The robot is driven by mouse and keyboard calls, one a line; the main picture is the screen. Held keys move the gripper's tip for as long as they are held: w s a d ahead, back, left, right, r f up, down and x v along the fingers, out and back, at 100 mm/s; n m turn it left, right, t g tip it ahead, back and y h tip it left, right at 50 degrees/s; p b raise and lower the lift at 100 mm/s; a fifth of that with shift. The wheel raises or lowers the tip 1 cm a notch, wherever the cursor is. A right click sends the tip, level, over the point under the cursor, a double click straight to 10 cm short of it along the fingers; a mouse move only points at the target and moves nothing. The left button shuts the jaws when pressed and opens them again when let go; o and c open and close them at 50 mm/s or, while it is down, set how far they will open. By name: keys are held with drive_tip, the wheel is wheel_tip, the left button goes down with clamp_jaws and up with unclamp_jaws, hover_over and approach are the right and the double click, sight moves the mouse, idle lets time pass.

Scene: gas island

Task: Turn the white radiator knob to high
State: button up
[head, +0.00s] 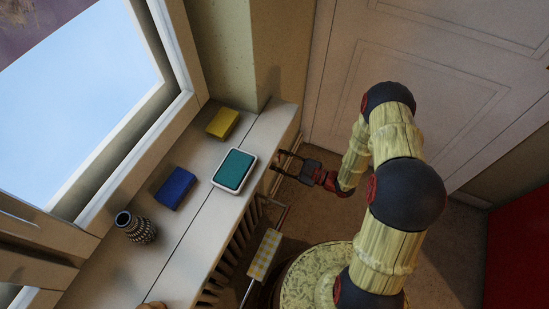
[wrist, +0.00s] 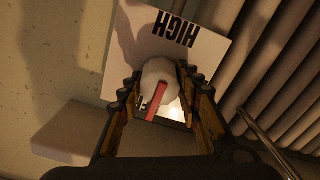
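The white radiator knob (wrist: 158,76) shows in the wrist view, round, with a red pointer bar (wrist: 157,101). The bar runs down and slightly left in the picture, toward partly hidden letters on the white label card (wrist: 222,55). The word HIGH stands upside down at the card's top. My gripper (wrist: 160,82) is open, one finger on each side of the knob, with the tips close to its edges. I cannot tell whether they touch it. In the head view my gripper (head: 297,168) is low beside the radiator's far end, and the knob is hidden there.
The radiator ribs (wrist: 285,70) and a thin metal rail (wrist: 265,140) are at the right in the wrist view. The window sill (head: 197,215) above holds a yellow box, a blue box, a teal-topped tray and a patterned vase. A door (head: 400,60) stands behind.

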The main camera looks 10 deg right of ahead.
drive_tip(key=c, duration=0.6)
drive_tip(key=shift+c, duration=0.2)
